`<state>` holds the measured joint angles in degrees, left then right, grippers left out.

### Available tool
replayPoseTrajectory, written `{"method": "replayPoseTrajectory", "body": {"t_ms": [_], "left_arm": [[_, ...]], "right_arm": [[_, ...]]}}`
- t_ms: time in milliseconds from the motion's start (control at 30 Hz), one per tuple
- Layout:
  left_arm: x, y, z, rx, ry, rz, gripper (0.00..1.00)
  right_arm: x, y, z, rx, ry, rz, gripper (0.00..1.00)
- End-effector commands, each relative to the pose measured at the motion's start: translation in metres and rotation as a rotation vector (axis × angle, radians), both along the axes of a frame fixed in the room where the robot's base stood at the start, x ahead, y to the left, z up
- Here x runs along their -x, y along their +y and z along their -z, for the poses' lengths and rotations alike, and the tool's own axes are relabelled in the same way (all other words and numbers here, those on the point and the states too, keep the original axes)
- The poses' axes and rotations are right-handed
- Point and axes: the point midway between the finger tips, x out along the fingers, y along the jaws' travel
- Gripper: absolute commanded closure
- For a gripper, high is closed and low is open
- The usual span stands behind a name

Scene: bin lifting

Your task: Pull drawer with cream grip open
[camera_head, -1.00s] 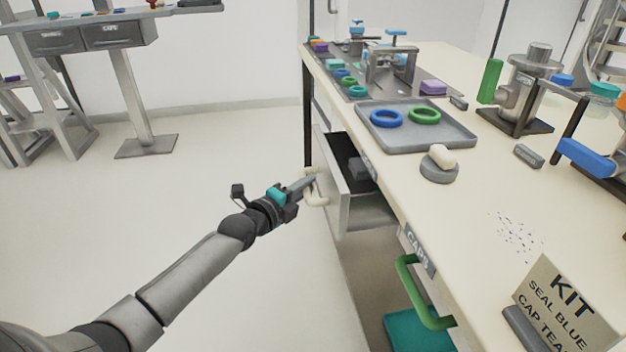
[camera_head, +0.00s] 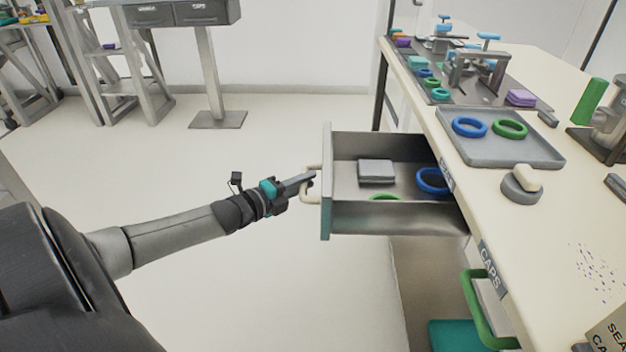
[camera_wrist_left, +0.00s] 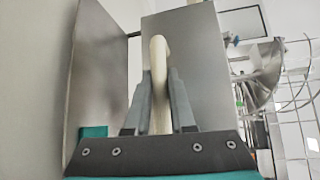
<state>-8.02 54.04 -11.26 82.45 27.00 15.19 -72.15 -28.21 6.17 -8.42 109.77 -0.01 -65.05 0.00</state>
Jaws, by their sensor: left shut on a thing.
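The drawer (camera_head: 328,222) with the cream grip stands well out from the bench in the head view. Inside it lie a grey block (camera_head: 376,171), a blue ring (camera_head: 432,181) and part of a green ring (camera_head: 384,197). My left gripper (camera_head: 311,179) is shut on the cream grip (camera_head: 309,197) at the drawer's front. In the left wrist view the cream grip (camera_wrist_left: 158,85) stands between the two fingers (camera_wrist_left: 158,110), in front of the drawer's front panel (camera_wrist_left: 200,60). My right gripper is not in view.
A second drawer with a green grip (camera_head: 482,310) is below the CAPS label (camera_head: 491,269). A grey tray (camera_head: 500,152) with a blue and a green ring is on the bench top. The floor left of the drawer is clear.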

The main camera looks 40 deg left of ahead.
Motion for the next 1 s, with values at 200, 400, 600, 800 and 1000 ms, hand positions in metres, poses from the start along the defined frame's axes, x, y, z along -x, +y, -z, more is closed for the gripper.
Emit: {"method": "replayPoseTrajectory", "body": {"t_ms": [200,400,600,800,1000], "left_arm": [[0.0003,0.0004,0.0005,0.001,0.0,-0.001,1.0],[0.0002,0.0004,0.0005,0.001,0.001,-0.001,0.66],[0.0,0.0004,0.0004,0.001,0.001,-0.001,0.48],[0.0001,0.0004,0.0002,0.001,0.0,-0.001,0.48],[0.0069,0.001,-0.0007,0.001,0.003,-0.002,0.48]], "right_arm": [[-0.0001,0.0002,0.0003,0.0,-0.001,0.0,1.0],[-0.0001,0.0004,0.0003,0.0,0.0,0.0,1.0],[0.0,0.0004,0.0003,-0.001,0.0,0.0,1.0],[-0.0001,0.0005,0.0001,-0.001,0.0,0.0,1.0],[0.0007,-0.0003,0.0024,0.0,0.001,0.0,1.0]]}}
